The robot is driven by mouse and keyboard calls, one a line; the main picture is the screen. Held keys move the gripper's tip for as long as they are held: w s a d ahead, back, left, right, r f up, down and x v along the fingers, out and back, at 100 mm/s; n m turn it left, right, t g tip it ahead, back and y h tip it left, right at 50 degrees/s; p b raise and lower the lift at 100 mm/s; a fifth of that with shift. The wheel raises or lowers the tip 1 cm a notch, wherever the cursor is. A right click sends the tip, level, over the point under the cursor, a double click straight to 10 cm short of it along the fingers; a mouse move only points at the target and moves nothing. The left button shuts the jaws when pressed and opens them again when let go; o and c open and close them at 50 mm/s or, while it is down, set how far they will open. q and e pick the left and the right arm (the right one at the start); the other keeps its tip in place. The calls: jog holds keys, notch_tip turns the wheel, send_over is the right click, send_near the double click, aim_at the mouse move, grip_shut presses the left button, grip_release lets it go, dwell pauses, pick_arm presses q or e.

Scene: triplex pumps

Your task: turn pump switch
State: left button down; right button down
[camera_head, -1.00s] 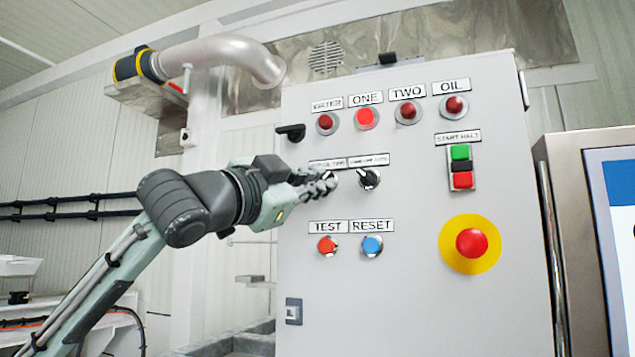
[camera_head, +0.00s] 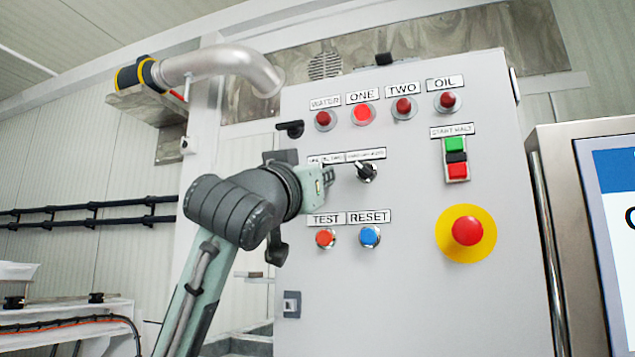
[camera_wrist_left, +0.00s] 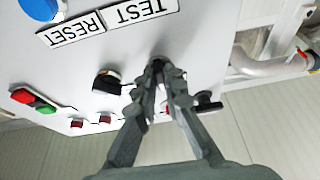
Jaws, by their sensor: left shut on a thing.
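The grey control cabinet (camera_head: 400,270) has a row of two selector switches at mid-height. The right switch (camera_head: 366,172) is a black knob, free of the gripper; it also shows in the left wrist view (camera_wrist_left: 107,83). My left gripper (camera_head: 328,177) is at the left switch, under the left label of the pair. In the left wrist view its fingers (camera_wrist_left: 164,72) are close together at the panel, shut on the left switch knob. The fingers hide most of that knob, so its angle cannot be told. My right gripper is not in view.
An orange TEST button (camera_head: 325,238) and a blue RESET button (camera_head: 369,236) sit just below. A black door handle (camera_head: 291,129) juts out up left. The red emergency stop (camera_head: 467,231) is at right. Lamp ONE (camera_head: 363,114) looks brighter than the other lamps.

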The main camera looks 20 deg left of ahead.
pick_arm(q)
jog(key=n+y, duration=0.2)
jog(key=n, duration=0.2)
jog(key=n+g+y, duration=0.1)
jog(key=n+y, duration=0.1)
jog(key=n, duration=0.2)
jog(key=n+g+y, duration=0.1)
jog(key=n+y, duration=0.1)
jog(key=n, duration=0.3)
jog(key=shift+d, duration=0.25)
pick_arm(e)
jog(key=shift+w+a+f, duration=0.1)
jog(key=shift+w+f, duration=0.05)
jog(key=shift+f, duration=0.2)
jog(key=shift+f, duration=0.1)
pick_arm(q)
jog(key=c, duration=1.6)
grip_release()
jog(key=v, duration=1.2)
jog(key=shift+d+r, duration=0.1)
jog(key=shift+d, duration=0.05)
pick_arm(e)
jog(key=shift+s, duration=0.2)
